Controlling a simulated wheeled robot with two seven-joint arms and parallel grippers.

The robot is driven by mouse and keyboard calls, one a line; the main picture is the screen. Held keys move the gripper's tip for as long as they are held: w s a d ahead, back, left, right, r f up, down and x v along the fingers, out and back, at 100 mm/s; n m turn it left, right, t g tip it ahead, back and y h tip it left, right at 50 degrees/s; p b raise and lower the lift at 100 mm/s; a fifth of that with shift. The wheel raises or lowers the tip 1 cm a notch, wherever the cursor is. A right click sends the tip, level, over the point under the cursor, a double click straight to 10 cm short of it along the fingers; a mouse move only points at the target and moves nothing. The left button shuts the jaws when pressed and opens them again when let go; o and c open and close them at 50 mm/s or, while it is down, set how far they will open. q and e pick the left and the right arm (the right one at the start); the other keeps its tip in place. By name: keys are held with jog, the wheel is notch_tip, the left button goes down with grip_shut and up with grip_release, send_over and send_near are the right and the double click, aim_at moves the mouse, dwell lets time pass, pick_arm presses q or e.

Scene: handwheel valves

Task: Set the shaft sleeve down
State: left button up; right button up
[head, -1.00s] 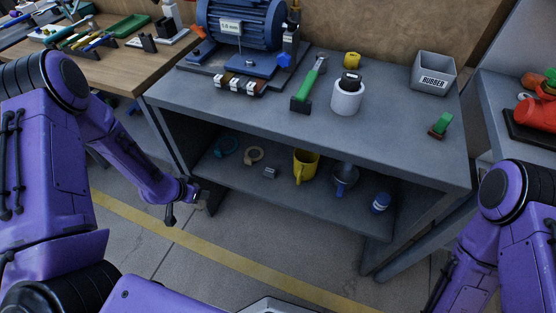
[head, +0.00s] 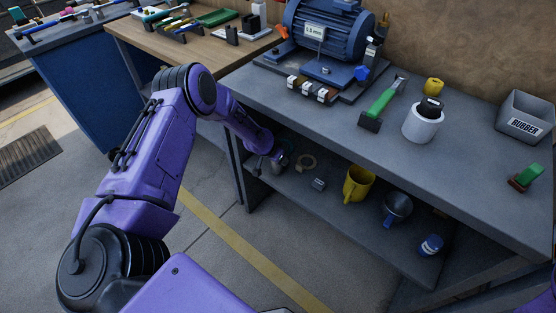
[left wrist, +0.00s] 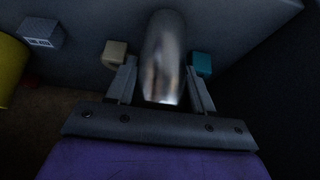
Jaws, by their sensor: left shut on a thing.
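The shaft sleeve (left wrist: 164,55) is a shiny metal cylinder. My left gripper (left wrist: 163,78) is shut on it, with a finger on either side, in the left wrist view. In the head view my left gripper (head: 276,158) is at the left end of the lower shelf (head: 335,210), under the bench top. The sleeve is small and mostly hidden by the gripper there. I cannot tell whether the sleeve touches the shelf. My right gripper is out of view.
A tan ring (head: 306,162) lies just right of the gripper. A teal ring (left wrist: 201,64) is close on its other side. A grey block (head: 318,184), yellow mug (head: 357,185), funnel-like metal vessel (head: 396,207) and blue-and-white can (head: 430,245) stand farther right. The bench top (head: 360,145) overhangs.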

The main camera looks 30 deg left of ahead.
pick_arm(q)
jog(key=shift+w+f, duration=0.1)
jog(key=shift+f, duration=0.35)
jog(key=shift+f, duration=0.2)
jog(key=o, duration=1.1)
jog(key=shift+r, duration=0.1)
